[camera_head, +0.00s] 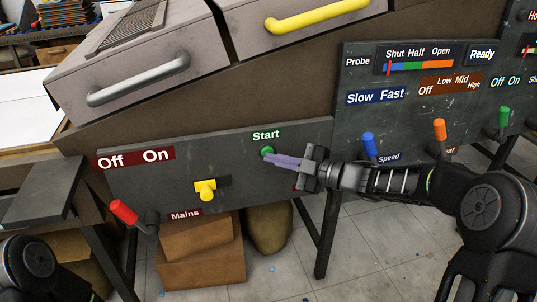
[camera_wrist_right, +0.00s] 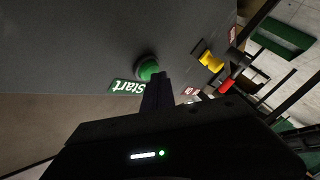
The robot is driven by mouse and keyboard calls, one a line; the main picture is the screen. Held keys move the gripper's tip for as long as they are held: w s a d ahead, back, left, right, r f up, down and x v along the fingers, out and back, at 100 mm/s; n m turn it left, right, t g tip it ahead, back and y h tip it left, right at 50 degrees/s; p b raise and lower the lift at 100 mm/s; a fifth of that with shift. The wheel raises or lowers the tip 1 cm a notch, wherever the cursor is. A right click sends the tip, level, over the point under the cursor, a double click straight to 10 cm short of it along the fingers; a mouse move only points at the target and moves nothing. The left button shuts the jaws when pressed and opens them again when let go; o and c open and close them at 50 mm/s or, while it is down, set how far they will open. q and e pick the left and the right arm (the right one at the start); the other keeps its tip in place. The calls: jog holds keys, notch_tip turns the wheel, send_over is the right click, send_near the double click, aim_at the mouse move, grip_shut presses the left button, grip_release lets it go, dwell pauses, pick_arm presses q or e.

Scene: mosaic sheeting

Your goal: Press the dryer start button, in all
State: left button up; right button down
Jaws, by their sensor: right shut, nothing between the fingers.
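The green start button (camera_head: 267,151) sits on the dark panel under the green "Start" label (camera_head: 266,135). My right gripper (camera_head: 272,158) reaches in from the right with its purple fingers shut and empty. Its fingertips are at the button's lower right edge in the head view. In the right wrist view the green button (camera_wrist_right: 148,69) shows just beyond the fingertips (camera_wrist_right: 157,80); I cannot tell whether they touch it. My left gripper is not in view; only part of my left arm shows at the lower left.
On the same panel are a yellow switch (camera_head: 206,189) and a red mains lever (camera_head: 124,212). A right panel carries a blue lever (camera_head: 369,144), an orange lever (camera_head: 439,130) and a green lever (camera_head: 503,117). Cardboard boxes (camera_head: 202,262) and a sack (camera_head: 270,228) stand below.

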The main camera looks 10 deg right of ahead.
jog(key=shift+s, duration=0.9)
jog(key=s, duration=0.5)
jog(key=shift+d, duration=0.2)
jog(key=shift+f, duration=0.1)
dwell(0.6)
